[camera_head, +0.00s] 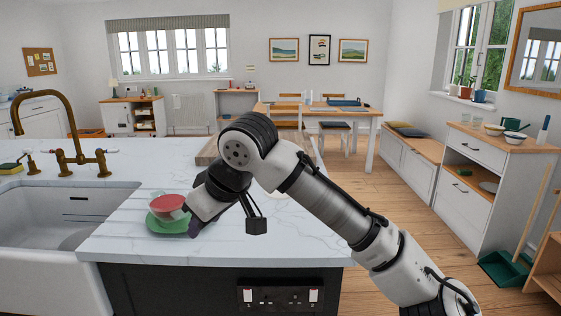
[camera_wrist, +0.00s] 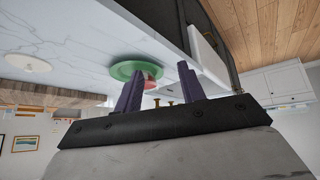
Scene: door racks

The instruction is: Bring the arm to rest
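My arm reaches in from the lower right of the head view and bends over the marble counter. My gripper (camera_head: 197,208) is at the left end of the arm, just right of a red bowl (camera_head: 166,203). The bowl sits on a green plate (camera_head: 176,226) near the counter's front edge. In the wrist view my gripper (camera_wrist: 160,78) shows two purple fingers spread apart with nothing held between them. The green plate (camera_wrist: 135,68) and part of the red bowl (camera_wrist: 151,83) show beyond the fingers, which partly hide them. Whether a finger touches the bowl, I cannot tell.
A white sink (camera_head: 45,205) with a brass tap (camera_head: 72,150) is at the left. The marble counter (camera_head: 125,240) is bare in front of the plate. A white cabinet (camera_head: 470,190) stands at the right.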

